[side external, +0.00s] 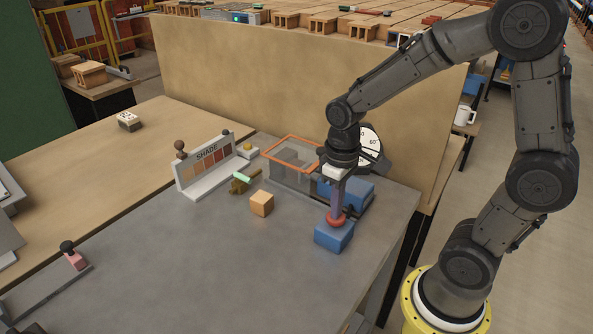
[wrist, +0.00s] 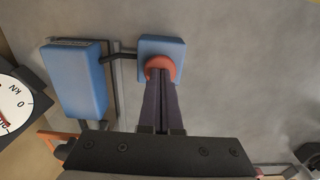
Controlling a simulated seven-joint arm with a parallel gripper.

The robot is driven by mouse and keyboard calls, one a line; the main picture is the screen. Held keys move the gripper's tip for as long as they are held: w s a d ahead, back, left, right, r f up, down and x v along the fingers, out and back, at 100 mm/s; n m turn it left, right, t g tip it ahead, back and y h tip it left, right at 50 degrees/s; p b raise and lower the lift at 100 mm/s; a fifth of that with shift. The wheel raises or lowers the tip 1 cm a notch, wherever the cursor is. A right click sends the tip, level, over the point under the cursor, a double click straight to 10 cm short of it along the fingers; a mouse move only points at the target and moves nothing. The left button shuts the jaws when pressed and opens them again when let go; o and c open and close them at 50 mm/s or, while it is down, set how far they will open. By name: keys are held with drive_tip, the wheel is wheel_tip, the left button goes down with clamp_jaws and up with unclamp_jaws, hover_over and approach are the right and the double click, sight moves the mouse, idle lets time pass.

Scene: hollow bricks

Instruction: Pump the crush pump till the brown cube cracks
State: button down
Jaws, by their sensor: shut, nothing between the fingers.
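The pump is a blue block (side external: 333,238) with a round red button (side external: 336,222) on top, at the table's right front edge. My gripper (side external: 337,211) is shut and empty, pointing down with its fingertips at the red button. In the wrist view the fingertips (wrist: 160,78) overlap the button (wrist: 161,63); I cannot tell how far it is pressed. A larger blue block (side external: 350,190) stands behind, linked by a dark bar. A clear box with an orange rim (side external: 293,138) adjoins it; its contents are unclear. A light tan-brown cube (side external: 262,204) sits on the open table.
A round dial (side external: 371,146) stands behind my wrist and partly shows in the wrist view (wrist: 12,103). A SHADE card (side external: 207,163) and a small brown item with a green top (side external: 241,182) are left of the box.

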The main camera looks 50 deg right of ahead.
drive_tip(key=shift+r, duration=3.1)
wheel_tip(320, 180, up, 5)
drive_tip(key=shift+f, duration=3.2)
drive_tip(key=shift+f, duration=0.15)
drive_tip(key=shift+f, duration=2.3)
drive_tip(key=shift+r, duration=3.15)
